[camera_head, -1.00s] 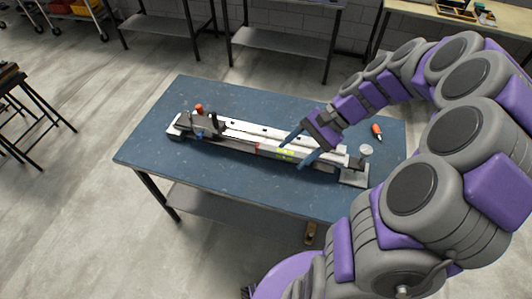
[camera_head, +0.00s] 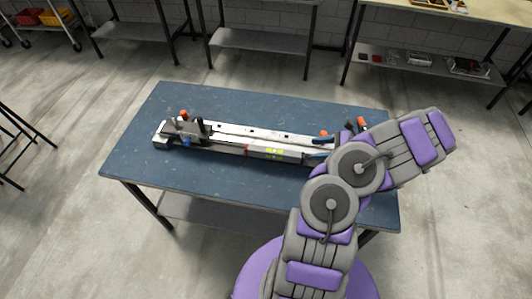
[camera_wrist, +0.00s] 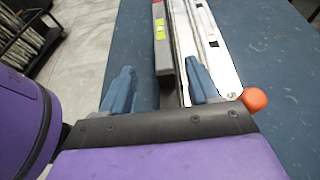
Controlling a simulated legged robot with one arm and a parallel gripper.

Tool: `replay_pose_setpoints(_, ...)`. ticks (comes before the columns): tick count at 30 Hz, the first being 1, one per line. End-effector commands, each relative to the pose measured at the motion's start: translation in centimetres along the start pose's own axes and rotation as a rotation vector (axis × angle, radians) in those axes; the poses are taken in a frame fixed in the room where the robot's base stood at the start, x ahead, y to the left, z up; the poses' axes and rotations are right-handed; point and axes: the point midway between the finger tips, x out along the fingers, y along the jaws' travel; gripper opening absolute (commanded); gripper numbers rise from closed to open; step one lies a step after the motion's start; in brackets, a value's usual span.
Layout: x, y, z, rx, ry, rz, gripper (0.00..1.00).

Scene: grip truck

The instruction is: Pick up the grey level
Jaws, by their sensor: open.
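The grey level (camera_head: 273,152) is a long bar with a yellow-green vial, lying lengthwise along the front of a white rail on the blue table. In the wrist view the level (camera_wrist: 163,58) runs away from me, and its near end shows between my two blue fingers. My gripper (camera_head: 315,148) is over the right end of the level; in the wrist view my gripper (camera_wrist: 160,82) is open and empty. The level's near end is closer to the right finger. Contact cannot be told. My arm hides the right end of the assembly in the head view.
The white rail (camera_head: 265,133) lies right beside the level. A dark clamp-like block (camera_head: 180,130) stands at its left end. An orange knob (camera_wrist: 254,99) is close to my right finger. The blue table (camera_head: 150,178) is bare at the front left.

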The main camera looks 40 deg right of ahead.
Motion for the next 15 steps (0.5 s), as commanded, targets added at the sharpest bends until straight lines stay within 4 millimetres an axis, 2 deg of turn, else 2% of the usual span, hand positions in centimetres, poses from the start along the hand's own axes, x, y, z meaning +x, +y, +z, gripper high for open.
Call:
replay_pose_setpoints(5,0.9,0.0,-0.3,0.008,-0.003,-0.004,0.61)
replay_pose_setpoints(15,6.1,-0.1,-0.4,0.010,-0.006,0.000,0.61)
